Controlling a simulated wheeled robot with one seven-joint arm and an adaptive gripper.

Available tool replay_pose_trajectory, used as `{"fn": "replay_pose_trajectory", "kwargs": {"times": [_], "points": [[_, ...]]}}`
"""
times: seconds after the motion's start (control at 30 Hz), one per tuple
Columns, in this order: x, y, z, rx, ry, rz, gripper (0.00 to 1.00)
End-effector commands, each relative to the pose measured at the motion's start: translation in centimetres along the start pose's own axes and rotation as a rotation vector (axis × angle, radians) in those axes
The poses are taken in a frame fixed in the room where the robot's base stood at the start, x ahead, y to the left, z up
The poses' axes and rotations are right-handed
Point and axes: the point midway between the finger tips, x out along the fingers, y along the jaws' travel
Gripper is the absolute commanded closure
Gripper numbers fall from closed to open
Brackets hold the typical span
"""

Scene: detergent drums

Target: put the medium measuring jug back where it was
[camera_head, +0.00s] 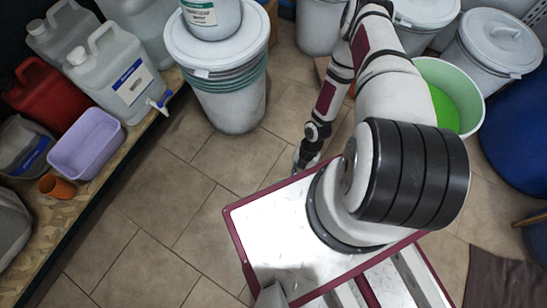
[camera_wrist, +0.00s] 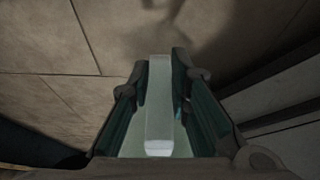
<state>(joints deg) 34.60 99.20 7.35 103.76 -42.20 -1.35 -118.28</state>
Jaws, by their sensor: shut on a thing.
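My gripper (camera_wrist: 160,82) is shut on a pale, translucent upright strip in the wrist view, which looks like the handle of the measuring jug (camera_wrist: 159,125). A pale greenish surface shows below it between the dark green finger pads. The jug's body and markings are mostly hidden, so I cannot tell its size from the picture. In the head view my gripper (camera_head: 306,156) is low over the tiled floor, beyond my base, and partly hidden by my arm. What it holds is too small to make out there.
A wooden shelf (camera_head: 92,195) on the left bears white jerrycans (camera_head: 118,75), a red can (camera_head: 42,93), a lilac tub (camera_head: 87,145) and an orange cup (camera_head: 56,186). Stacked white buckets (camera_head: 228,100) stand at top centre. A green basin (camera_head: 463,75) and lidded drums (camera_head: 497,42) stand right. Tiled floor lies between.

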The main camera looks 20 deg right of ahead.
Motion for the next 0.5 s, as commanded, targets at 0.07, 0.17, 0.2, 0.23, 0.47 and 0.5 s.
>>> {"fn": "replay_pose_trajectory", "kwargs": {"times": [0.07,0.17,0.2,0.23,0.47,0.5], "points": [[0.3,0.2,0.6,-0.009,-0.003,-0.002,1.00],[0.0,1.4,2.0,-0.010,-0.006,0.001,1.00],[-0.2,1.9,2.7,-0.009,-0.007,0.002,1.00],[-0.3,2.4,3.3,-0.009,-0.007,0.002,1.00],[-1.5,6.0,7.4,-0.008,-0.006,0.001,1.00],[-1.7,6.5,8.1,-0.010,-0.005,0.000,1.00]]}}
